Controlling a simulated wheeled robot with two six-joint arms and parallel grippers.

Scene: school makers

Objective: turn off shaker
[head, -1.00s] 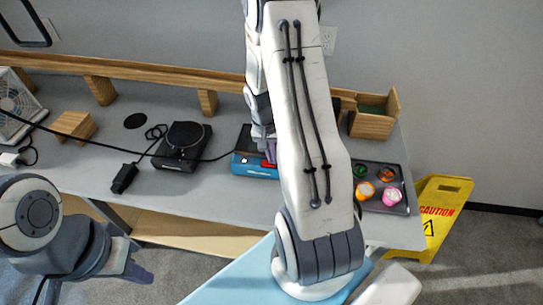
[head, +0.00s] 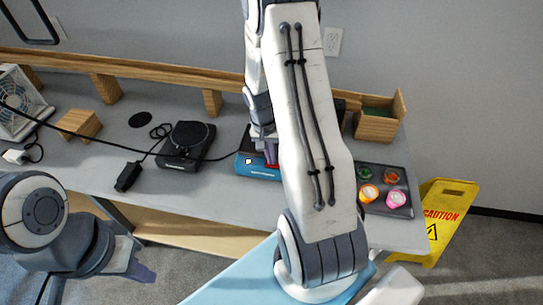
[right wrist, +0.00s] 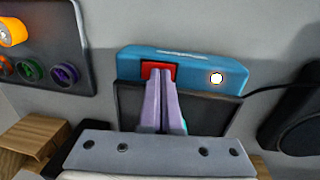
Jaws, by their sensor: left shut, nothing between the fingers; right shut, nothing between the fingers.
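The shaker is a blue unit with a dark top plate; its blue front (head: 258,170) shows in the head view, partly hidden by my right arm. In the right wrist view, the blue body (right wrist: 190,62) has a red switch (right wrist: 150,70) and a bright round light with an orange glow (right wrist: 216,78). My right gripper (right wrist: 160,76) is shut and empty, its tips at the red switch, overlapping it in view; I cannot tell whether they press it. My left gripper (head: 148,273) is shut and empty, low at the left, away from the shaker.
A black device with a round top (head: 187,142) stands left of the shaker, with cables nearby. A dark tray (head: 400,204) with several colored round items lies to the right. Wooden boxes (head: 380,120) and a fan (head: 15,100) stand on the table. A yellow caution sign (head: 445,212) stands beyond the right end.

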